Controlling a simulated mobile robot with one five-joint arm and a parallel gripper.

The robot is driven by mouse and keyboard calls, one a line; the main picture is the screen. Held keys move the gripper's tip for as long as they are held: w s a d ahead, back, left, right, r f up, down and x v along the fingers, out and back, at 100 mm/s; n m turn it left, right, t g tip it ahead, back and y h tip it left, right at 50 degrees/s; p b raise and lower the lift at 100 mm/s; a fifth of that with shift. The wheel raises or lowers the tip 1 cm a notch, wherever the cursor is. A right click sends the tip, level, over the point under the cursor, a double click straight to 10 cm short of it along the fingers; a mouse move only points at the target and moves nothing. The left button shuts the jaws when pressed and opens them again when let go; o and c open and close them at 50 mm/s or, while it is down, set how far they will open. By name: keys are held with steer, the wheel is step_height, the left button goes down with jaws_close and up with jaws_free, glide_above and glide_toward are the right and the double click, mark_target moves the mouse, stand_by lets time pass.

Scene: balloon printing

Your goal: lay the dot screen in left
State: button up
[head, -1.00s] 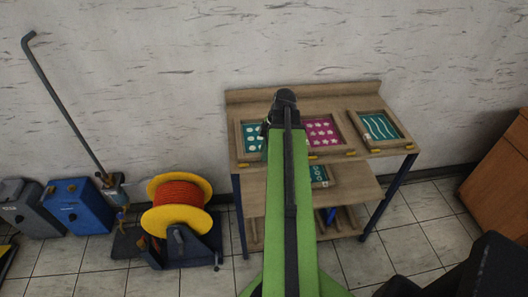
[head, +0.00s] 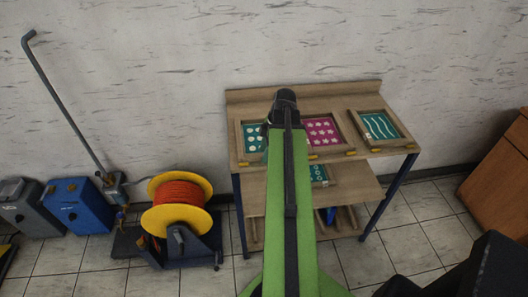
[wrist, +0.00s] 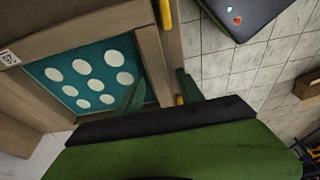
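The dot screen, teal with white dots in a wooden frame (head: 240,143), lies at the left of the table top in the head view. My gripper (wrist: 160,84) is open. Its two green fingers are apart, one over the dotted area and one past the frame's edge, with the frame's wooden bar between them. Contact cannot be told. In the head view my arm hides the fingers and the screen's right part.
A magenta star screen (head: 322,131) and a teal wave screen (head: 380,126) lie to the right on the table (head: 300,92). Another teal screen (head: 319,174) is on the shelf below. A yellow cable reel (head: 179,202) and blue box (head: 77,204) stand on the floor at left.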

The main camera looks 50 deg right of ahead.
steer(key=shift+r, duration=0.1)
steer(key=p+v, duration=1.6)
steer(key=v, duration=0.1)
steer(key=shift+p, duration=0.35)
steer(key=shift+r, duration=0.15)
steer(key=w+a+f+n+g+b, duration=0.1)
steer(key=w+a+f+n+b, duration=0.1)
steer(key=w+a, duration=0.5)
steer(key=w+a+f+n+b, duration=0.1)
steer(key=w+a+f+b, duration=0.15)
steer(key=a, duration=0.75)
steer(key=w+a+f+n+g+b, duration=0.1)
steer(key=w+a+f+n+b, duration=0.1)
steer(key=w+a, duration=0.55)
steer(key=s+a+f+m+h+b, duration=0.1)
steer(key=a+f+m, duration=0.1)
steer(key=a+m, duration=0.5)
steer(key=s+a+f+m+h+b, duration=0.1)
steer(key=a+f+m+b, duration=0.1)
steer(key=a+m, duration=0.6)
steer(key=a, duration=0.3)
steer(key=shift+s+a+f, duration=0.15)
steer(key=shift+s+a, duration=0.15)
steer(key=shift+a, duration=0.1)
